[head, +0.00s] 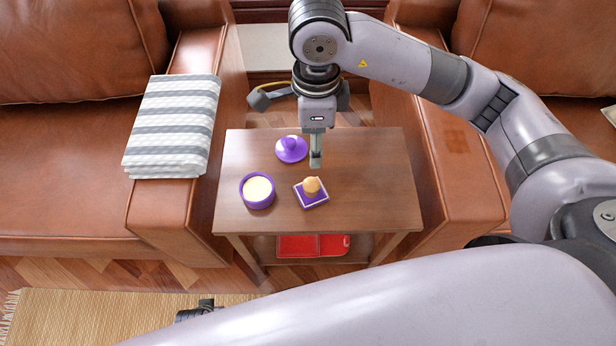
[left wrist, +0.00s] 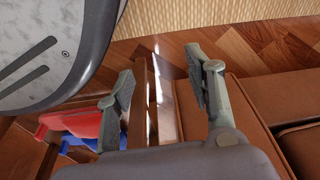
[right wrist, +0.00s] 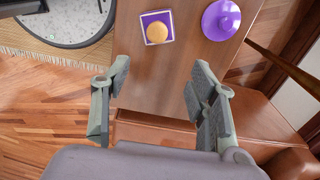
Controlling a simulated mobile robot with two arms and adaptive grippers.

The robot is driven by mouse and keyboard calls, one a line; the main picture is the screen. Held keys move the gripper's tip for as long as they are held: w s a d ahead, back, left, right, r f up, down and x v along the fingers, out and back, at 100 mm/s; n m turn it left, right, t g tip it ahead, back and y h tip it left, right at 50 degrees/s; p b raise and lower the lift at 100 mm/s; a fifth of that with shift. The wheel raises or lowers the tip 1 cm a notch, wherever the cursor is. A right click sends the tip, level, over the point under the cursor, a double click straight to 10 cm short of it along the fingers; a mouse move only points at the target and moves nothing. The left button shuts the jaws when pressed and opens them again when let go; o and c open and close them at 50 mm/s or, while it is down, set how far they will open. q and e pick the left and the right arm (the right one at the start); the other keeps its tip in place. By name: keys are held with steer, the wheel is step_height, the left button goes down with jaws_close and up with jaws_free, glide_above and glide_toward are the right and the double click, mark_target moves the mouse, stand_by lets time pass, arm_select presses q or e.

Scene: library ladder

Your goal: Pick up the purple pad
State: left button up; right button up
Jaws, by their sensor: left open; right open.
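The purple pad (head: 311,201) is a small square with a pale border, lying flat on the wooden side table (head: 370,190). A round orange-tan knob-like thing (head: 312,185) sits on it. My right gripper (head: 316,158) points down over the table, behind the pad in the head view, apart from it. In the right wrist view, the pad (right wrist: 149,18) lies beyond the open, empty fingers (right wrist: 160,75). My left gripper (left wrist: 160,75) is open and empty in its wrist view, low near red and blue things. The head view does not show its fingers clearly.
A purple tub with cream contents (head: 257,191) stands left of the pad, and a purple lid (head: 291,149) lies behind. A red thing (head: 312,245) is on the lower shelf. Leather armchairs flank the table; a striped cloth (head: 173,125) lies on the left armrest.

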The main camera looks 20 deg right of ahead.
steer(key=b, duration=0.1)
glide_above(311, 184)
steer(key=f, duration=1)
steer(key=shift+d, duration=0.35)
steer(key=shift+a+f+b, duration=0.15)
steer(key=shift+f, duration=1.3)
steer(key=shift+a+f+b, duration=0.15)
steer(key=shift+f, duration=1.3)
arm_select(q)
steer(key=w+r, duration=0.3)
steer(key=r, duration=0.3)
steer(key=shift+d+r, duration=0.15)
steer(key=shift+r, duration=0.05)
arm_select(e)
steer(key=shift+c, duration=0.3)
steer(key=c, duration=1.2)
steer(key=shift+r, duration=0.4)
arm_select(q)
steer(key=f, duration=0.1)
steer(key=s+f+p, duration=0.1)
steer(key=f, duration=0.1)
steer(key=s+f, duration=0.1)
steer(key=shift+f, duration=0.35)
arm_select(e)
step_height(311, 184, up, 9)
steer(key=shift+r, duration=0.2)
